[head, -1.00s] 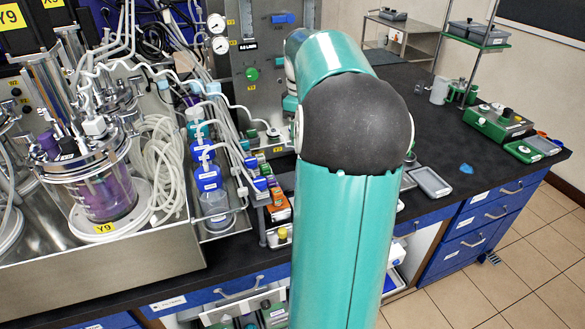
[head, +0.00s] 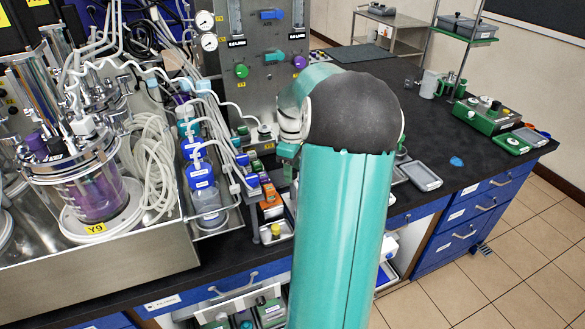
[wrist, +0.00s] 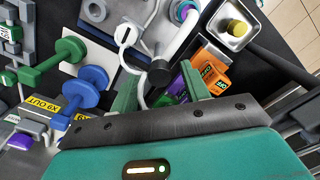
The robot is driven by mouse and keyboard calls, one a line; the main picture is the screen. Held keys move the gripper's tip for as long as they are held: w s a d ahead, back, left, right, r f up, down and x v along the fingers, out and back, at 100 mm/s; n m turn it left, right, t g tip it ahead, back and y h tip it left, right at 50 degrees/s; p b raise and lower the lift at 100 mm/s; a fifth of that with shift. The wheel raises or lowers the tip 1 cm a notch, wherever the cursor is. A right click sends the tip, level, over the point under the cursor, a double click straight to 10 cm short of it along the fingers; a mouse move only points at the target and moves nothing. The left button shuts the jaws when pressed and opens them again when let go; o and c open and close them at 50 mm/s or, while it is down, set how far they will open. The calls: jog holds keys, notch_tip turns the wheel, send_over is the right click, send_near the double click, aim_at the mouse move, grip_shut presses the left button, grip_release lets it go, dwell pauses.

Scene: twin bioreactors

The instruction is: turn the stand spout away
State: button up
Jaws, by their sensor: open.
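My gripper (wrist: 158,76) is open, with one green finger on each side of the tube's black end. I cannot tell whether either finger touches it. A white cable curves down beside the left finger. In the head view my arm hides the gripper and the spout.
Green knobs (wrist: 70,48) and blue knobs (wrist: 92,78) stand left of my gripper. An orange box (wrist: 208,72) and a metal tray with a yellow-capped vial (wrist: 238,27) lie to the right. Blue-capped bottles (head: 200,176) and the glass bioreactor (head: 88,195) stand left of my arm.

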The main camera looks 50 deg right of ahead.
jog(key=shift+c, duration=0.5)
grip_shut()
jog(key=m, duration=0.5)
jog(key=shift+m, duration=0.3)
jog(key=m, duration=0.6)
dwell(0.5)
jog(key=shift+o, duration=0.5)
grip_release()
